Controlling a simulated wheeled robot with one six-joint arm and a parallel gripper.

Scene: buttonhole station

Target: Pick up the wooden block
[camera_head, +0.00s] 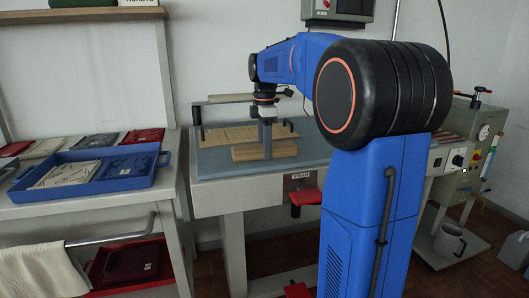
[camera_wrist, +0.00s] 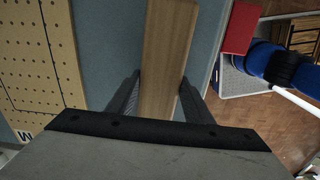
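The wooden block (camera_wrist: 165,55) is a long, plain brown bar. In the head view the block (camera_head: 250,153) lies low over the blue-grey table top, in front of a perforated board. My gripper (camera_head: 267,152) points down over the block's middle. In the wrist view the two fingers of my gripper (camera_wrist: 161,78) stand one on each side of the block, very close to its long sides. I cannot tell whether they press on it. The block's near end is hidden behind my gripper's body.
The perforated tan board (camera_wrist: 32,55) lies beside the block on the blue-grey table top (camera_wrist: 105,30). A blue tray (camera_head: 80,198) with panels stands on the left bench. A grey machine (camera_head: 459,145) stands at the right.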

